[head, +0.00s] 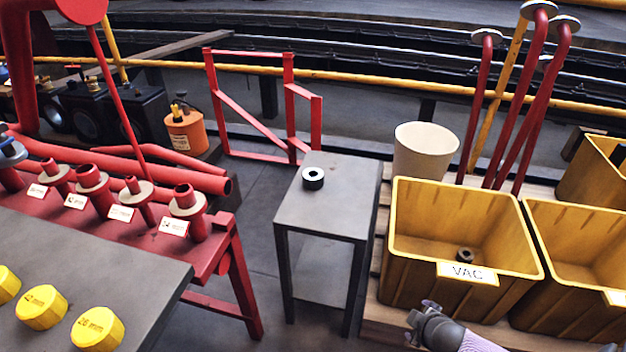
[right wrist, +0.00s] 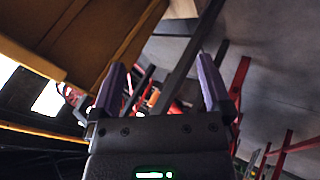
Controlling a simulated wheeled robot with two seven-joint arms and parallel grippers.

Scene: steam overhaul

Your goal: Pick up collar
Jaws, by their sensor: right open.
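A smaller dark brown ring (head: 465,255) lies on the floor of the yellow bin marked VAC (head: 400,285). My right gripper (right wrist: 160,78) is open in the right wrist view, with nothing between its two purple-lined fingers. In the head view, part of my right arm shows at the bottom, in front of the VAC bin and to the right of the table. My left gripper is out of view.
A second yellow bin (head: 570,315) stands right of the VAC bin. A cream bucket (head: 425,148) stands behind it, near tall red levers (head: 515,105). A red bench (head: 225,255) with flanged red parts is at left. The tabletop around the collar is clear.

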